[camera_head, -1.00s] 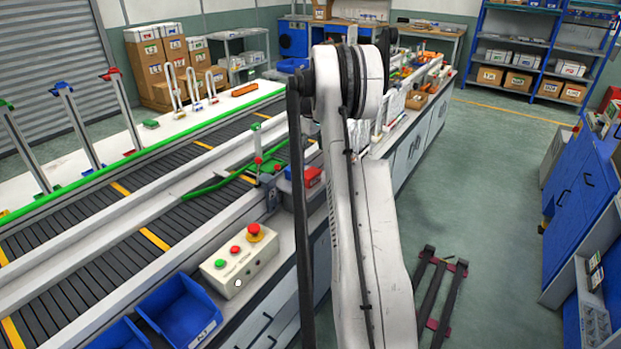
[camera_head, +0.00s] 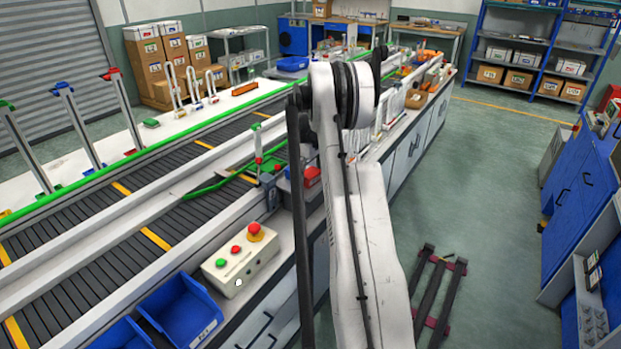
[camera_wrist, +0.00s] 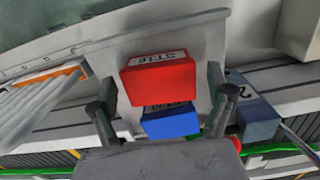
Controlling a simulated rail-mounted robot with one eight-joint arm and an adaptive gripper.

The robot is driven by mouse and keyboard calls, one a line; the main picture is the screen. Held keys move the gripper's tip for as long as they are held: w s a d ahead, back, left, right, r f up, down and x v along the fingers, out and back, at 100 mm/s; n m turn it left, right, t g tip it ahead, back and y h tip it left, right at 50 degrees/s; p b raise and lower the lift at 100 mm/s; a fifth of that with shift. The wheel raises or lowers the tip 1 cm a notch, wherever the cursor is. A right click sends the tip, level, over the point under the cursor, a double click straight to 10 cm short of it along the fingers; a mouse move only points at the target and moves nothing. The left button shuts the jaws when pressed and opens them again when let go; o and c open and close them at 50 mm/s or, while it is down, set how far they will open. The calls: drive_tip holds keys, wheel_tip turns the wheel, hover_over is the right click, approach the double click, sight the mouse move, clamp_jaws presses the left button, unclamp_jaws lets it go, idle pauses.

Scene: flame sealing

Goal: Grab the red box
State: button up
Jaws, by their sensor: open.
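The red box (camera_wrist: 160,80) has a white label with dark writing and shows in the middle of the wrist view. It also shows in the head view (camera_head: 312,177), on the counter beside the conveyor, partly hidden by my arm. A blue box (camera_wrist: 170,123) with a similar label is just below it in the wrist view, partly covered. My gripper (camera_wrist: 162,98) is open, with one finger on each side of the two boxes in the picture. I cannot tell how far the fingertips are from the red box. My gripper is hidden behind my arm in the head view.
The conveyor (camera_head: 105,208) runs along the left. A control panel (camera_head: 240,262) with red and green buttons and blue bins (camera_head: 182,312) are nearer on the counter. A grey-blue block (camera_wrist: 255,118) is right of my gripper. Open floor (camera_head: 500,200) lies to the right.

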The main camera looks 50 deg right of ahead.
drive_tip(key=shift+c, duration=0.2)
drive_tip(key=c, duration=1.3)
drive_tip(key=shift+c, duration=0.2)
